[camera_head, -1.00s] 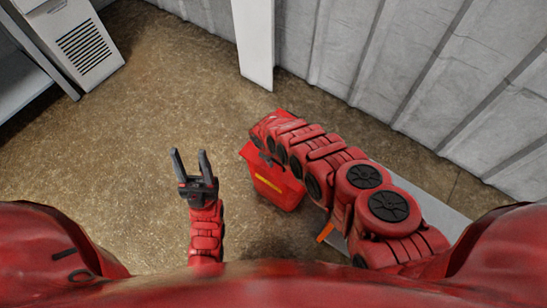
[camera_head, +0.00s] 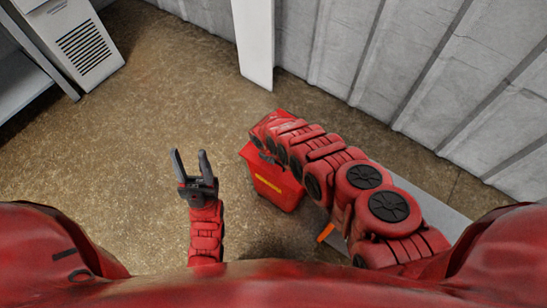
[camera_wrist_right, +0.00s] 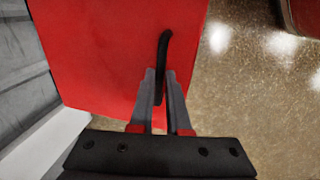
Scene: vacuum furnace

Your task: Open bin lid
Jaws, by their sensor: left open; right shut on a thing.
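The red bin (camera_head: 275,182) stands on the floor right of centre in the head view, with a yellow label on its front. My right arm covers much of its top. In the right wrist view the red bin lid (camera_wrist_right: 110,45) fills the upper left, with a black handle (camera_wrist_right: 164,50) on it. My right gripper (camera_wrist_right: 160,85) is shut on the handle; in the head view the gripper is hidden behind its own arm. My left gripper (camera_head: 190,163) is open and empty, above the floor to the left of the bin.
A grey corrugated wall (camera_head: 430,70) runs along the back and right. A white post (camera_head: 254,45) stands behind the bin. A grey-white cabinet (camera_head: 80,40) is at the far left. A grey slab (camera_head: 440,212) lies under my right arm. The floor at left is clear.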

